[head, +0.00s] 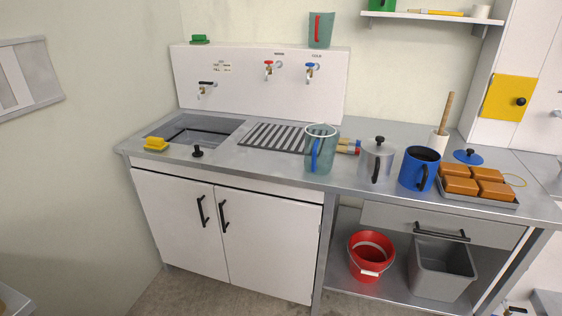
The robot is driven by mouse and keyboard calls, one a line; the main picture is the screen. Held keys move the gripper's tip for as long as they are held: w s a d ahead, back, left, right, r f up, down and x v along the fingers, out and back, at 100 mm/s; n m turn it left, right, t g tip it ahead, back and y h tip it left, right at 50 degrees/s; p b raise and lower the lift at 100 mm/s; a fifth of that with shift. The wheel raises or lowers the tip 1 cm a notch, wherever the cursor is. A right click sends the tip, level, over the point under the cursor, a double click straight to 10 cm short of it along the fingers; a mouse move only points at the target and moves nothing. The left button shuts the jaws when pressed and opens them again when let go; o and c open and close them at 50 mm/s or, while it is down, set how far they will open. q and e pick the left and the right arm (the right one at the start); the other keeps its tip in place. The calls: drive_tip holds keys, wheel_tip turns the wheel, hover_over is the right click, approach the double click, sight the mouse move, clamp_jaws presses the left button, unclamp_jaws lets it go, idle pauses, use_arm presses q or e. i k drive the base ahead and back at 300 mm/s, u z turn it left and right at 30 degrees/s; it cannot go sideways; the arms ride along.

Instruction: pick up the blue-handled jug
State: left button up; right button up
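The blue-handled jug (320,148) stands upright on the metal counter. It is see-through green with a pale rim, and its blue handle faces the front. It is beside the right end of the slatted drain area. A similar jug with a red handle (320,30) stands on top of the white splashback panel. Neither of my grippers shows in the head view.
A tray (478,199) of brown blocks lies further right. The sink (195,137) is at left. Counter space before the jug is narrow.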

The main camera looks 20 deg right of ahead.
sight(321, 142)
drive_tip(key=u, duration=0.45)
drive_tip(key=i, duration=0.7)
drive_tip(key=u, duration=0.25)
